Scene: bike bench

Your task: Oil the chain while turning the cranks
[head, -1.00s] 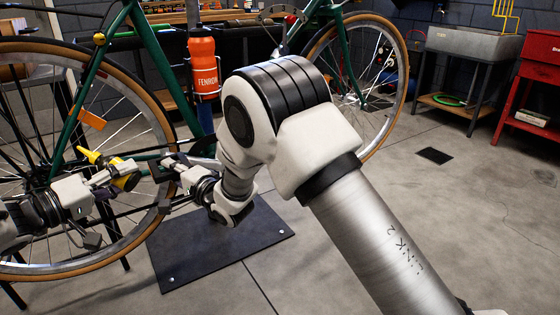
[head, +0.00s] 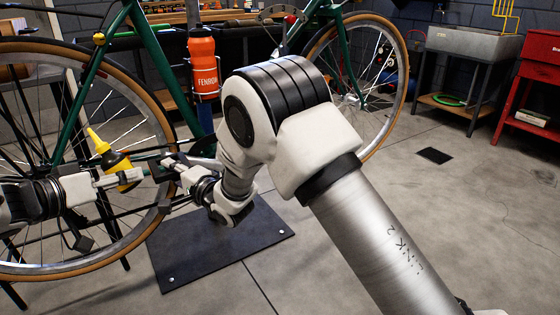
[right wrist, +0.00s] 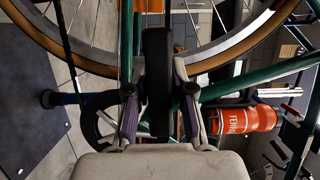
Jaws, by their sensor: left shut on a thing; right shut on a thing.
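The yellow oil bottle (head: 99,144) with a dark band is in my left gripper (head: 122,178). It is tilted, its nozzle pointing up and to the left, in front of the rear wheel. The green bike (head: 78,95) stands behind both grippers. My right gripper (head: 172,163) is to the right of the bottle, by the crank area. In the right wrist view, its two fingers (right wrist: 160,112) are closed on a black pedal (right wrist: 157,65). The chain is too small and too covered by my grippers to make out clearly.
An orange bottle (head: 204,68) sits on the frame; it also shows in the right wrist view (right wrist: 243,120). A dark floor plate (head: 215,250) lies below. A sink (head: 470,42) and a red cabinet (head: 540,60) stand at the right.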

